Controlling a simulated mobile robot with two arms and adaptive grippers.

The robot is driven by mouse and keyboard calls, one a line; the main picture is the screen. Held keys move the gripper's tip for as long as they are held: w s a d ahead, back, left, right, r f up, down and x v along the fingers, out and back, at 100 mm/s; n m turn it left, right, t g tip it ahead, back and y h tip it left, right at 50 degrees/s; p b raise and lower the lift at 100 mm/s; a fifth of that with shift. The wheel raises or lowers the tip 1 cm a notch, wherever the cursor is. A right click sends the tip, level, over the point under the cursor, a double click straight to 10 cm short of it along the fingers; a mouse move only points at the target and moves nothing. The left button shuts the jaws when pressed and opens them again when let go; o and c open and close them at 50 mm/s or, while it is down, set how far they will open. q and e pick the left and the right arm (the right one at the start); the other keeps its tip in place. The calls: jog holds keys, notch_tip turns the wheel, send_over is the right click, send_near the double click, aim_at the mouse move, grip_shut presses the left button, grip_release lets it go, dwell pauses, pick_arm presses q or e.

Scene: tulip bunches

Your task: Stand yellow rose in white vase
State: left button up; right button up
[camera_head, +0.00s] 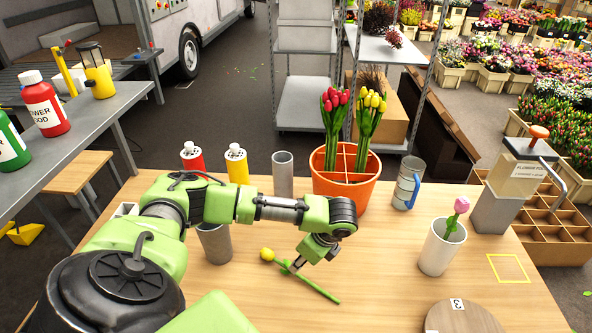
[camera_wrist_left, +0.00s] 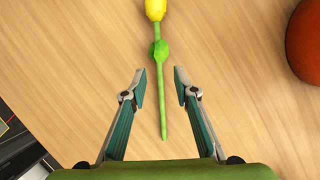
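The yellow rose (camera_head: 267,254) lies on the wooden table, its green stem running toward the lower right. In the left wrist view the yellow rose (camera_wrist_left: 156,9) is at the top, its stem pointing down between my fingers. My left gripper (camera_head: 292,268) is over the stem, near the flower end. In the left wrist view my left gripper (camera_wrist_left: 159,82) is open, one finger on each side of the stem, neither seen touching it. The white vase (camera_head: 438,251) stands upright at the right with a pink rose (camera_head: 458,210) in it. My right gripper is not in view.
An orange pot (camera_head: 345,190) with red and yellow tulips stands at the back. A round wooden board (camera_head: 462,318) is at front right. Front middle table is clear.

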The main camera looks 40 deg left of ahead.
aim_at(299, 276)
pick_arm(q)
jog(key=shift+p+x, duration=0.75)
jog(key=shift+x, duration=2.55)
jog(key=shift+s+a+r, duration=0.1)
grip_shut()
